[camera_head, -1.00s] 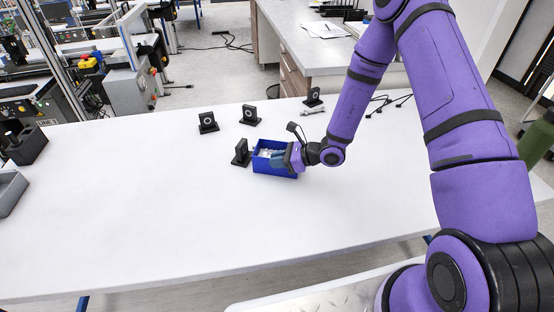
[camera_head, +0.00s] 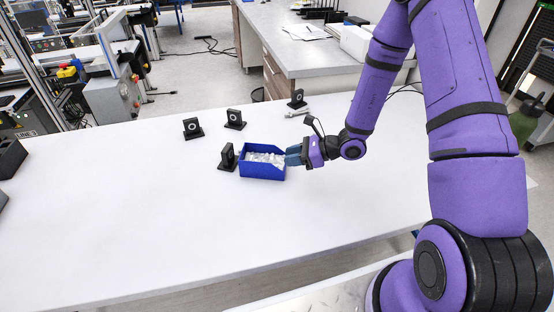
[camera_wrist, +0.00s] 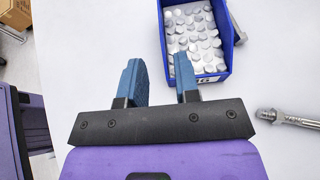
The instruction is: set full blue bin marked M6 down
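The blue bin (camera_head: 262,170) stands upright on the white table, filled with small pale grey pieces. In the wrist view the bin (camera_wrist: 226,72) is at the top right, with flat silvery pieces inside and a label on its near wall that is too small and cut off to read surely. My gripper (camera_head: 290,154) is beside the bin's right end, its blue fingers apart from each other. In the wrist view the gripper (camera_wrist: 160,75) is open and empty, with the bin beyond its fingertips and not between them.
A black bracket (camera_head: 227,157) stands close against the bin's left side. More black brackets (camera_head: 193,128) (camera_head: 235,119) (camera_head: 297,99) stand farther back. A metal bolt-like part (camera_wrist: 285,125) lies right of my gripper.

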